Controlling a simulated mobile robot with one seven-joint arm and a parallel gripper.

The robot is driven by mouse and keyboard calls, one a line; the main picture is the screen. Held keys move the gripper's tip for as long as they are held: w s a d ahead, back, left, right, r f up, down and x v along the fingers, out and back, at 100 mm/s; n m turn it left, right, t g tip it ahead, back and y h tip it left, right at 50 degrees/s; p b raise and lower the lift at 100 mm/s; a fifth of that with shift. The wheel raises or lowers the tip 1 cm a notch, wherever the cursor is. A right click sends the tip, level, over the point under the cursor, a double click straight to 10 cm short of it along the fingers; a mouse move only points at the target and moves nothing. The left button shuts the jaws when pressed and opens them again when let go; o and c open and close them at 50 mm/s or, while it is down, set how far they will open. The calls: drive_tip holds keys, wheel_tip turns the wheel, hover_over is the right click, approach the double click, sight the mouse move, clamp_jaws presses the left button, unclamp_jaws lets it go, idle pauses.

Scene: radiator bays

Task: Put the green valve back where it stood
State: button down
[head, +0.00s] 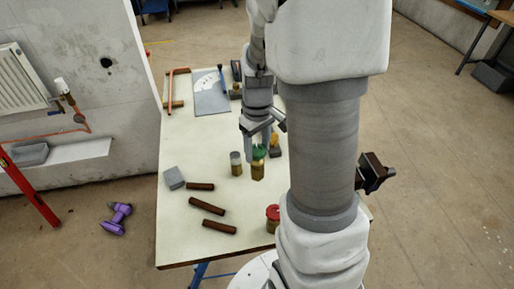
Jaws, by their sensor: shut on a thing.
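The green valve (258,170) has a green cap over a brass-coloured body. It is upright near the middle of the pale table (185,235). My gripper (262,142) comes down from above and is shut on the green valve at its cap. I cannot tell whether the valve's base touches the table or hangs just above it. A similar valve with a grey-white cap (236,163) stands close to its left. A red-capped valve (273,218) is near the front, partly hidden by my arm.
Several brown bars (207,206) and a grey block (173,178) lie at the table's left front. A grey board (212,96) and a red-framed tool (170,95) lie at the back. The left middle is clear. A purple tool (118,218) lies on the floor.

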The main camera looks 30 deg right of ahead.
sight(258, 173)
drive_tip(key=shift+f+b, duration=4.2)
drive_tip(key=shift+f, duration=1.1)
drive_tip(key=shift+c, duration=0.6)
unclamp_jaws()
